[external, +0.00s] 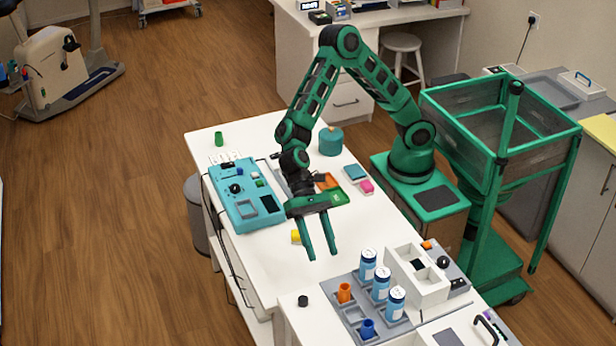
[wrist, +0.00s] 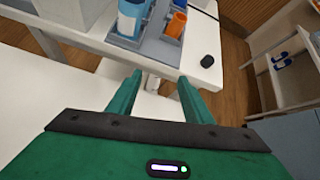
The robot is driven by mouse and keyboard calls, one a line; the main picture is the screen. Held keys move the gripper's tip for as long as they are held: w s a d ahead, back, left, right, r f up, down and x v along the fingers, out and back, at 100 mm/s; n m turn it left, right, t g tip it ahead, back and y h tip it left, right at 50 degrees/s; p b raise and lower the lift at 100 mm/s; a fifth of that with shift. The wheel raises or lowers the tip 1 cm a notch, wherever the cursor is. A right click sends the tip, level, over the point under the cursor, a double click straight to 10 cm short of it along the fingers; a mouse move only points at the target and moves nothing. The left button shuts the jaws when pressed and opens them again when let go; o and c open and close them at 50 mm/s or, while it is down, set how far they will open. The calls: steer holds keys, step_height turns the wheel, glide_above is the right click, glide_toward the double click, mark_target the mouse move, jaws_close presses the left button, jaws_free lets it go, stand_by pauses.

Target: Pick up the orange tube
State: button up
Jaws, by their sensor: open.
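The orange tube (external: 345,293) stands upright in a grey tray (external: 352,315) on the near white table. It also shows in the wrist view, as an orange cylinder (wrist: 176,24) in the tray near the top. My gripper (external: 322,255) is open and empty, its two green fingers apart. It is above the white table, behind and to the left of the tube in the external view. In the wrist view the fingers (wrist: 160,77) point toward the tray, with a clear gap to the tube.
Several blue-and-white cans (external: 380,282) stand right of the tube, and a blue tube (external: 367,328) stands in front of it. A small black object (external: 303,300) lies left of the tray. A teal device box (external: 246,195) sits on the table's left side.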

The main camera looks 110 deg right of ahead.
mark_target(341, 286)
steer(key=a+y, duration=0.1)
steer(key=a, duration=0.4)
steer(key=a+m+y, duration=0.1)
steer(key=a, duration=0.5)
steer(key=w+a+m, duration=0.1)
steer(key=a, duration=0.4)
steer(key=shift+a+f+y, duration=0.25)
steer(key=shift+f+y, duration=0.05)
steer(key=shift+y, duration=0.1)
steer(key=c, duration=0.7)
steer(key=o, duration=0.7)
steer(key=shift+d, duration=0.1)
steer(key=v, duration=1)
steer(key=shift+d, duration=0.4)
